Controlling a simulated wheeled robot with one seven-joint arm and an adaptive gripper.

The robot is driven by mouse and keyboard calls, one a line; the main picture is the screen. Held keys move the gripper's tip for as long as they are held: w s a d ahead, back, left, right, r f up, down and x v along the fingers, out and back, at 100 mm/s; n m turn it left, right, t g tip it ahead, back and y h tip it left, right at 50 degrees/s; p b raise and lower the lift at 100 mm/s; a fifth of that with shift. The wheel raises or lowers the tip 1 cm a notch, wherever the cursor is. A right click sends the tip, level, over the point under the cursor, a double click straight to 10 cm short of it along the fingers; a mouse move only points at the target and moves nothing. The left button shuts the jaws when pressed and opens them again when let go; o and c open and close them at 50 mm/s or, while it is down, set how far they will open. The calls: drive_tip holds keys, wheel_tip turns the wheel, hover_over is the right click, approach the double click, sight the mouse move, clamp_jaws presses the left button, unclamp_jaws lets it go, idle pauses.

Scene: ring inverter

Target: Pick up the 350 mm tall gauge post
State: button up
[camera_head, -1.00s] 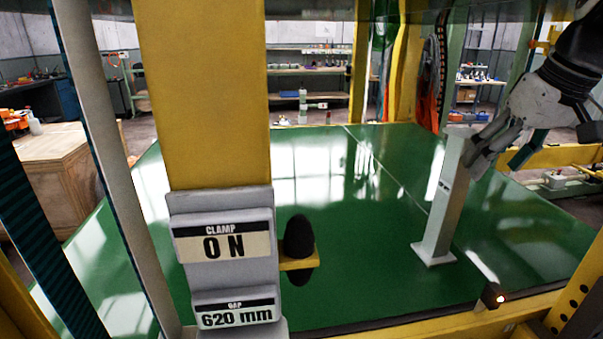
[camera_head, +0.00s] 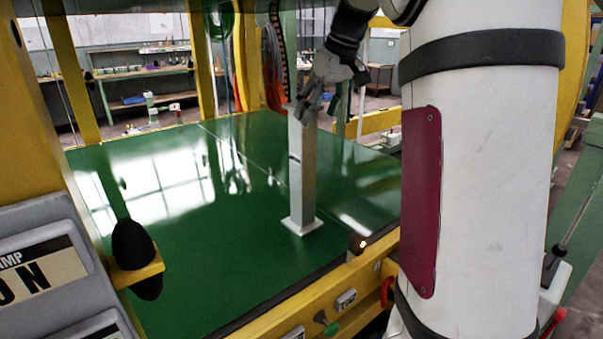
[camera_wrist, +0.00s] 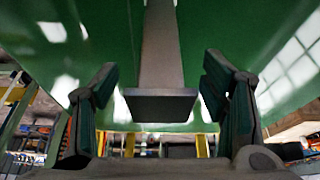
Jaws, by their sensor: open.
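The grey gauge post (camera_head: 302,175) stands upright on its flat square base on the green table. My gripper (camera_head: 316,104) is at the top of the post, at its upper right in the head view. In the wrist view the post (camera_wrist: 160,55) shows between my two open fingers, with its end face (camera_wrist: 160,106) towards the camera. A gap shows on each side of it.
The green table (camera_head: 240,240) is otherwise clear around the post. A yellow frame holds a sign panel (camera_head: 40,260) and a dark rounded knob (camera_head: 132,245) at the left.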

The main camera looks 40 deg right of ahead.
drive_tip(key=w, duration=0.4)
drive_tip(key=shift+a, duration=0.25)
drive_tip(key=x, duration=0.3)
drive_tip(key=shift+s, duration=0.15)
drive_tip(key=shift+r, duration=0.1)
clamp_jaws()
drive_tip(key=shift+r+p, duration=0.6)
drive_tip(key=shift+r, duration=0.2)
drive_tip(key=shift+s+f+b, duration=0.15)
drive_tip(key=shift+s+b, duration=0.1)
drive_tip(key=shift+b, duration=0.1)
